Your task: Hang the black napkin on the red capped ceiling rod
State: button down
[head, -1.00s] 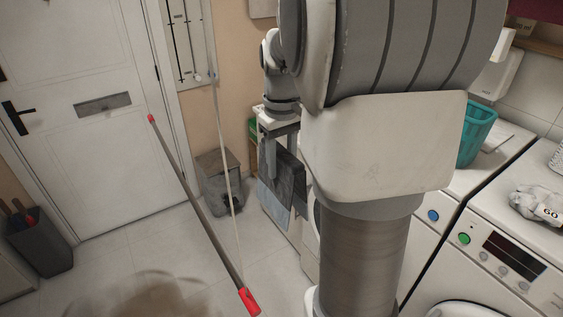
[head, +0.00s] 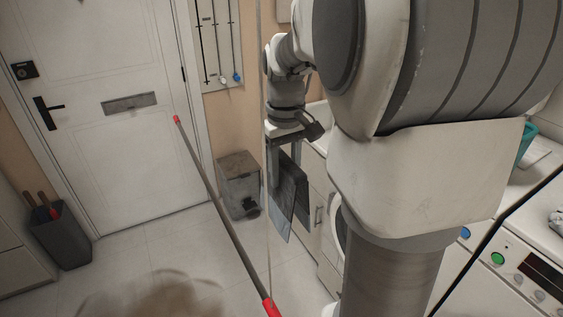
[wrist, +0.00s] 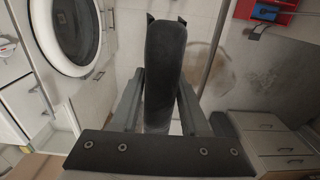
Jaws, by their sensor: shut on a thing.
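The black napkin (head: 287,205) hangs folded from my gripper (head: 284,160), with a greyish face and a darker panel showing in the head view. In the wrist view the dark cloth (wrist: 165,65) is pinched between the two fingers of my gripper (wrist: 160,85), which is shut on it. The ceiling rod (head: 220,205) is a long grey bar with red caps, slanting across the head view to the left of the napkin. Its far cap (head: 177,119) shows before the door, its near cap (head: 270,308) at the bottom edge. The napkin appears apart from the rod.
A thin pale cord or pole (head: 265,80) runs upright just left of my gripper. A grey box (head: 239,184) stands by the wall, and a dark bin (head: 60,235) by the door (head: 125,145). Washing machines (head: 515,265) line the right. The floor between is open.

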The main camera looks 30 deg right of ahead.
jog(key=b, duration=0.2)
send_over(237, 242)
jog(key=shift+f+b, duration=5.4)
jog(key=shift+f, duration=2.7)
jog(key=shift+c, duration=1.6)
grip_release()
jog(key=shift+r, duration=0.1)
